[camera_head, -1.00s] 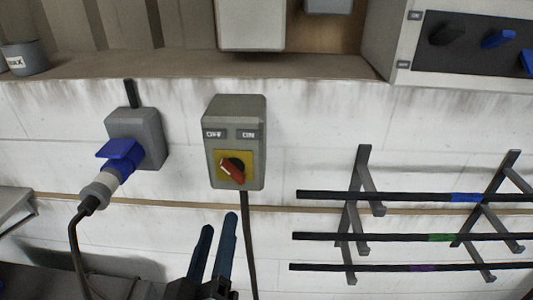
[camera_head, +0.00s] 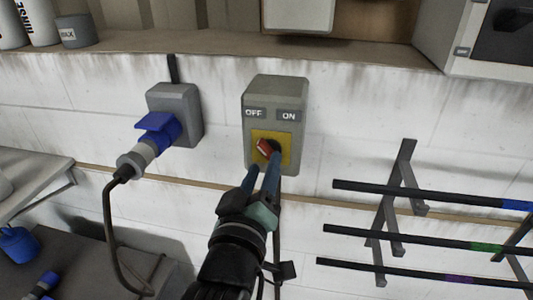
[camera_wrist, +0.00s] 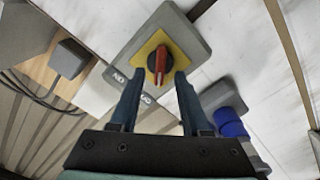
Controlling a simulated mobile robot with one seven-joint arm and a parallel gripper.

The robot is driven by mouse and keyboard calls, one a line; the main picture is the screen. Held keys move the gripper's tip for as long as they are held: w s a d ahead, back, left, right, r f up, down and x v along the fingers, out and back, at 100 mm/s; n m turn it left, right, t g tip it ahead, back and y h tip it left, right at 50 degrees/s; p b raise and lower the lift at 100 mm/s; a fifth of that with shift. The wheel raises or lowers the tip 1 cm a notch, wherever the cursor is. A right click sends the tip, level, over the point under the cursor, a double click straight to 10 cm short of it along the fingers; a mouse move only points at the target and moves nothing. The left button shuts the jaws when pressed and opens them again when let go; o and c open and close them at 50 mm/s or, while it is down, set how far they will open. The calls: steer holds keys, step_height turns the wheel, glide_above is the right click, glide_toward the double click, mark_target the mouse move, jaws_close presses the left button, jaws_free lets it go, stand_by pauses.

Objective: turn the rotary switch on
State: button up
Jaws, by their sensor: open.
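The rotary switch is a grey box (camera_head: 275,95) on the white wall with OFF and ON labels and a yellow plate (camera_head: 287,143). Its red knob (camera_head: 265,147) tilts toward the upper left, the OFF side, in the head view. In the wrist view the red knob (camera_wrist: 159,62) stands near the middle, its long side running up and down the picture. My gripper (camera_head: 262,170) is open at the plate. In the wrist view its fingertips (camera_wrist: 157,82) lie left and right of the knob's lower end. Contact cannot be told; fingers partly hide the plate and labels.
A grey socket (camera_head: 178,112) with a blue plug (camera_head: 158,132) and hanging cable is left of the switch. Black bars on brackets (camera_head: 400,195) stick out at right. A shelf (camera_head: 230,58) runs above. A dark cable hangs below the switch.

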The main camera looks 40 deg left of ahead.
mark_target(267, 157)
steer(key=shift+p+x, duration=0.4)
steer(key=shift+x, duration=1.2)
jaws_close()
